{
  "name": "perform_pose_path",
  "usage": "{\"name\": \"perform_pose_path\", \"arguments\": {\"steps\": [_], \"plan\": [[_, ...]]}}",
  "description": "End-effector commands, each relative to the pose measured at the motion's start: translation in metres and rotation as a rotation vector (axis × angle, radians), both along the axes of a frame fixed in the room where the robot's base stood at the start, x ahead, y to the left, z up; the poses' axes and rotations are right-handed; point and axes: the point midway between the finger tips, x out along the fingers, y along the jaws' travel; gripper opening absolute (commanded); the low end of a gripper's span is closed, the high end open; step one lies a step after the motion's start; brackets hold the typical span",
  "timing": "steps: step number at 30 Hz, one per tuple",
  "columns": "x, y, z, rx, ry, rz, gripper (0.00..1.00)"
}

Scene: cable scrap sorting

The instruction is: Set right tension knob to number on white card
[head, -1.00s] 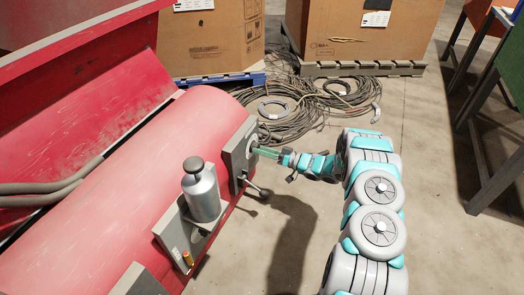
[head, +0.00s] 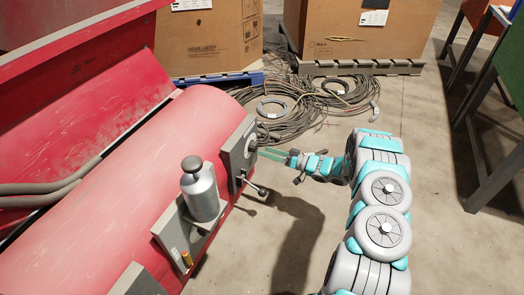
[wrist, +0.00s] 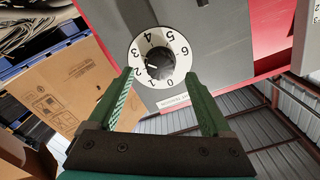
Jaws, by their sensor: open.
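The tension knob (wrist: 158,62) is a dark round knob on a white dial numbered 0 to 6, fixed to a grey plate. In the wrist view a small light mark on the knob seems to face the low numbers, but its exact setting is too small to tell. A label ending in "TENSION" (wrist: 174,101) sits beside the dial. The knob also shows in the head view (head: 251,144). My gripper (wrist: 158,76) is open and empty, its green fingers facing the dial from a short distance. In the head view my gripper (head: 264,153) is just right of the plate. A white piece with figures (wrist: 316,12) is cut off at the wrist view's edge; I cannot tell whether it is the card.
The red machine (head: 130,180) fills the left. A lever (head: 257,188) sticks out below the knob, and a grey canister (head: 201,192) stands nearer. Coiled cables (head: 290,125) and cardboard boxes (head: 350,38) lie behind.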

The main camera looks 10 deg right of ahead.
Motion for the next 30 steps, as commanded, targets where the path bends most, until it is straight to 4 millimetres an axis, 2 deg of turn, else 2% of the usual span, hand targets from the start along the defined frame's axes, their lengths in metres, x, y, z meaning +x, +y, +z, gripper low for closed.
{"name": "perform_pose_path", "arguments": {"steps": [3,9,26,30], "plan": [[-0.011,-0.018,0.0,-0.001,0.001,-0.004,0.83],[-0.023,-0.033,0.0,-0.001,0.001,0.0,0.83],[-0.025,-0.035,0.0,-0.002,0.0,-0.001,0.83],[-0.012,-0.04,0.008,-0.06,-0.002,-0.037,0.83]]}}
